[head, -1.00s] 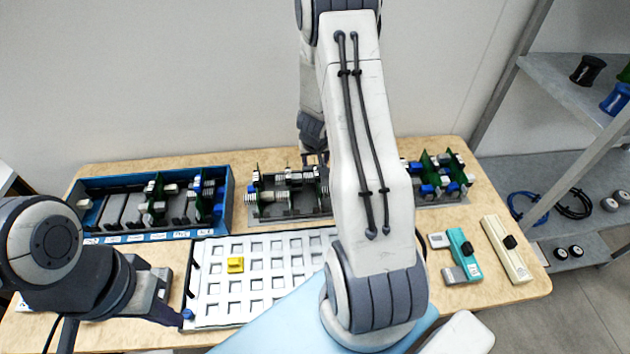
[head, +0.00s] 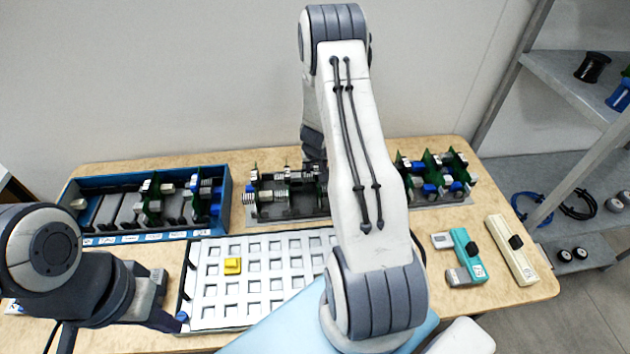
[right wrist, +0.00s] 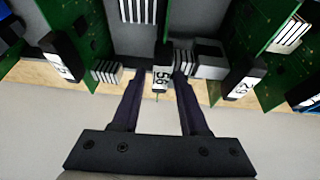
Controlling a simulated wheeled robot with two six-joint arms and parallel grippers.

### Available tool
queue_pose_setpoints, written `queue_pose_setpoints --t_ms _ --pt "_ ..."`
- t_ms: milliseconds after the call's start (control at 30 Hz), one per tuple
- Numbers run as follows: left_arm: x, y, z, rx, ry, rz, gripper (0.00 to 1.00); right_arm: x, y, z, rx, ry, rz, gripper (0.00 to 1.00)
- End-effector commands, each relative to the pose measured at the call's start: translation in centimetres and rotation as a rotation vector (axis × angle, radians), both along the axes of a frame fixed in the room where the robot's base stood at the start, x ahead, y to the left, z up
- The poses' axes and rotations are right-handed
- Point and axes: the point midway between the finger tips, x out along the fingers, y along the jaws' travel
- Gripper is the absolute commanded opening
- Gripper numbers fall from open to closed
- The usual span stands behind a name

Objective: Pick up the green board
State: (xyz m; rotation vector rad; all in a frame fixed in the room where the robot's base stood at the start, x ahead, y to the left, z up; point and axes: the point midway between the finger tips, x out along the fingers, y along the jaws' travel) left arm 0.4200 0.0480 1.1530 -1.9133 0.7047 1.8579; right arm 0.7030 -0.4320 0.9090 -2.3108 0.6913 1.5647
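Green boards stand upright in the middle rack, one at its left end (head: 253,187). In the right wrist view, green boards stand at the left (right wrist: 75,35) and right (right wrist: 275,40). My right gripper (right wrist: 160,75) points down into the rack with its fingers apart. In the head view my right arm hides most of that gripper. My left gripper (head: 178,321) is beside the white tray's left edge; its finger opening is unclear.
A blue bin (head: 160,237) with boards and grey modules stands at the left. The white slotted tray (head: 215,312) holds a yellow block (head: 232,265). A teal device (head: 467,255) and a cream device (head: 511,250) lie at the right. A metal shelf (head: 575,95) stands beyond.

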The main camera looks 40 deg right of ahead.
Motion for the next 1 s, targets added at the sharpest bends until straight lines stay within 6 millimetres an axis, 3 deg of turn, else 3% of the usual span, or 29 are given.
queue_pose_setpoints --t_ms 33,100,467,1000 --pt "0.0 0.0 0.0 0.0 0.0 0.0 0.0 0.0 0.0 0.0 0.0 0.0 0.0 0.19" --pt "0.0 0.0 0.0 0.0 0.0 0.0 0.0 0.0 0.0 0.0 0.0 0.0 0.0 0.0" --pt "0.0 0.0 0.2 0.0 0.0 0.0 0.0 0.0 0.0 0.3 -0.001 -0.001 0.0 0.0" --pt "0.0 0.0 7.4 0.0 0.0 -0.005 0.0 0.0 0.0 8.6 0.0 0.0 0.0 0.0"
